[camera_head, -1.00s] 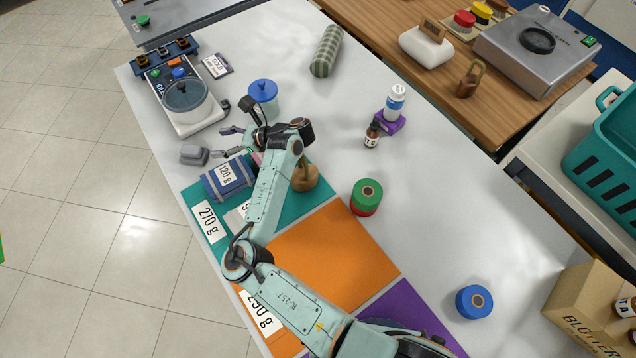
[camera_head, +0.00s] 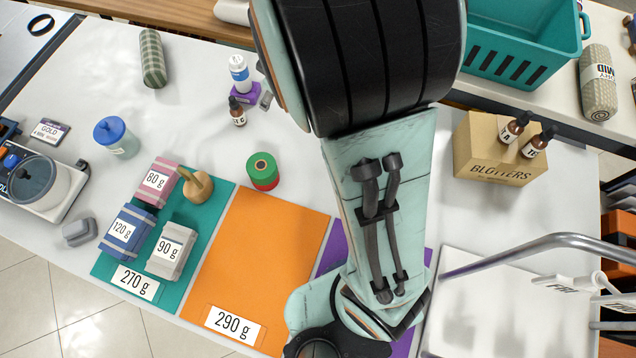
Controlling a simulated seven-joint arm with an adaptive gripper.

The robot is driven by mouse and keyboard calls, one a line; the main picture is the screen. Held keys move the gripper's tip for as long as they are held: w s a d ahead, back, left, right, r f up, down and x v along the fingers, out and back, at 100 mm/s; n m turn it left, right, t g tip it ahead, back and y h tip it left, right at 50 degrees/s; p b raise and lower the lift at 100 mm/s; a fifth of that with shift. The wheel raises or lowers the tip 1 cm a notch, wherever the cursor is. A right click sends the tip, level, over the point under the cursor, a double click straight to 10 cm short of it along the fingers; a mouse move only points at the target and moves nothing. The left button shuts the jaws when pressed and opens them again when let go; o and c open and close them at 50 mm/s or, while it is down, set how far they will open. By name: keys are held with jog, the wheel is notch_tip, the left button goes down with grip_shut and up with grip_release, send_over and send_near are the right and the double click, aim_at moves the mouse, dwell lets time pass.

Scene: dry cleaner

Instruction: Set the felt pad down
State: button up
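No thing in view can be told for sure as the felt pad. A small grey block (camera_head: 79,232) lies on the white table left of the teal mat (camera_head: 108,262); whether it is the felt pad I cannot tell. My gripper is out of the picture. My arm stands large and close to the camera, right of the middle, and runs off the top edge. Whether anything is in my gripper is hidden.
Blue, grey and pink weight blocks and a tan knobbed piece (camera_head: 196,186) sit on the teal mat. The orange mat (camera_head: 262,250) is bare except its 290 g label. My arm covers much of the purple mat (camera_head: 333,249). A blotters box (camera_head: 490,165) stands right.

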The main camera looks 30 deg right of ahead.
jog(key=s+a+r+m+g, duration=0.1)
jog(key=s+r+m+g, duration=0.1)
jog(key=s, duration=1)
jog(key=s+a+r+m+g, duration=0.2)
jog(key=s+r+m+g, duration=0.1)
jog(key=s, duration=1)
jog(key=shift+r+m+g, duration=0.3)
jog(key=shift+r, duration=0.45)
